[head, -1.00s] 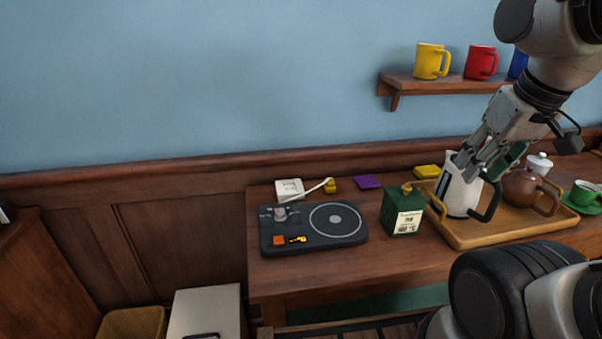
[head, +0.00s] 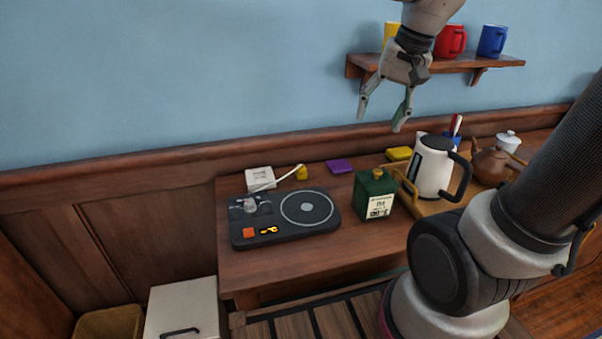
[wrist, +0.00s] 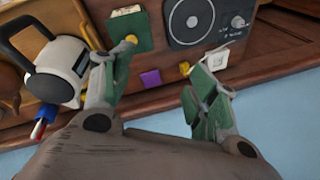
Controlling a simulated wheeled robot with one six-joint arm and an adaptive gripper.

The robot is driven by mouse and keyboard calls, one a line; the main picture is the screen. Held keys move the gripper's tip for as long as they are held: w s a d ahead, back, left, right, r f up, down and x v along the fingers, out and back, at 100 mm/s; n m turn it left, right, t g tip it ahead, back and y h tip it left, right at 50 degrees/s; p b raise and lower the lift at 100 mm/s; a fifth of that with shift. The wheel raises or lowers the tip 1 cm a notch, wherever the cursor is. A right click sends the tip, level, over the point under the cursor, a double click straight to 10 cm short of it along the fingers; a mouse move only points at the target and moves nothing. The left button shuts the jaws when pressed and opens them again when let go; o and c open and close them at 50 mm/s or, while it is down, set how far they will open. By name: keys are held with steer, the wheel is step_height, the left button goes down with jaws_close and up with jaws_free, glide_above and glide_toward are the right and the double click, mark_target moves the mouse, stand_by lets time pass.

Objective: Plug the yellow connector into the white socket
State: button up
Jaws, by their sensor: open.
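The yellow connector (head: 301,173) lies at the back of the wooden table, on the end of a white cable. The white socket (head: 260,178) is a square block just left of it; the cable runs across in front of it. The connector is apart from the socket. In the wrist view, turned about, the connector (wrist: 184,68) and the socket (wrist: 218,58) appear between and beside my fingers. My gripper (head: 380,120) is open and empty, fingers pointing down, above the back of the table and to the right of the connector.
A black hot plate (head: 285,225) sits in front of the socket. A green tin (head: 376,190), a purple square (head: 340,166) and a yellow block (head: 399,154) are to the right. A white kettle (head: 432,165) stands on a tray. A mug shelf (head: 440,65) is behind my gripper.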

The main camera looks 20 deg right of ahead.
steer(key=w+a+f+m+g+y, duration=0.1)
steer(key=w+a+f+m, duration=0.2)
steer(key=w, duration=0.4)
steer(key=w+a+f+m+g+y, duration=0.1)
steer(key=w+f+m, duration=0.2)
steer(key=w+f, duration=0.25)
steer(key=m+y, duration=0.1)
steer(key=m, duration=0.5)
glide_toward(301, 166)
steer(key=shift+w+a+f+g, duration=0.1)
steer(key=shift+a+f+g, duration=0.15)
steer(key=shift+f, duration=0.3)
steer(key=shift+w+a+f+g, duration=0.15)
steer(key=shift+a+f, duration=0.05)
steer(key=shift+f, duration=0.4)
steer(key=shift+x, duration=1.25)
steer(key=shift+f, duration=0.1)
steer(key=x, duration=0.5)
steer(key=shift+w+f, duration=0.1)
steer(key=shift+w, duration=0.05)
